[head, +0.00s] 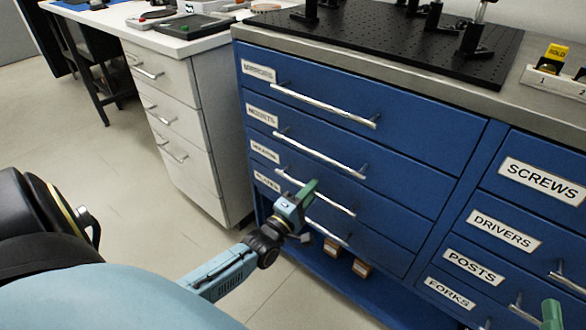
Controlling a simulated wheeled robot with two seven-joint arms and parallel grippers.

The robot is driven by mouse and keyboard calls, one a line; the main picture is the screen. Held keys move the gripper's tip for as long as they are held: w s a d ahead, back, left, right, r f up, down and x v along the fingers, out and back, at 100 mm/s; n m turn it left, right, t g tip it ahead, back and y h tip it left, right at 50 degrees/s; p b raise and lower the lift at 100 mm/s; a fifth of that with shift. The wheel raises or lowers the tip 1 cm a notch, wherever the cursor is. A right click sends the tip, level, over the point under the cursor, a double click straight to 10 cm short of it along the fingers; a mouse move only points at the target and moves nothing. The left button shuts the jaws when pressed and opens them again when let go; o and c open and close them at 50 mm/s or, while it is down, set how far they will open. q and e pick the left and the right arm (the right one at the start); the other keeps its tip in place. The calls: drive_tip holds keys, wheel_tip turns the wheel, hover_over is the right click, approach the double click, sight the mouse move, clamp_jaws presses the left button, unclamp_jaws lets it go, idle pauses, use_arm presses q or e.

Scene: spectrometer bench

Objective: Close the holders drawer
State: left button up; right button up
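The holders drawer (390,218) is the third one down in the blue cabinet's left column, with a small, hard-to-read label (265,151) at its left. Its front looks level or nearly level with the drawers around it; I cannot tell whether a small gap is left. Its silver handle (335,204) is partly hidden by my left gripper (303,205), whose green fingers are at the left part of the handle. I cannot tell whether they touch it or how far apart they are. Only a green part of my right gripper (552,315) shows at the bottom right edge.
Drawers sit above (410,180) and below (390,255) it, with protruding handles. Small wooden blocks (361,268) show beneath. A right column has SCREWS (542,180), DRIVERS, POSTS and FORKS labels. A white drawer unit (215,120) stands left; floor (110,180) is clear before it.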

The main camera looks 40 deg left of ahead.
use_arm(q)
drive_tip(key=s+f+p, duration=0.2)
drive_tip(key=s+p, duration=0.1)
drive_tip(key=s, duration=0.9)
drive_tip(key=shift+s+f, duration=0.15)
drive_tip(key=shift+f, duration=0.05)
use_arm(e)
drive_tip(key=s+d+f+g+h, duration=0.1)
drive_tip(key=s+d+f+g, duration=0.1)
drive_tip(key=f+g, duration=0.2)
drive_tip(key=s+d+f+g+h, duration=0.1)
drive_tip(key=s+f+g+h, duration=0.1)
drive_tip(key=f+g, duration=0.3)
drive_tip(key=shift+s+d+f+m, duration=0.3)
drive_tip(key=shift+d+f, duration=0.1)
drive_tip(key=shift+f, duration=1.2)
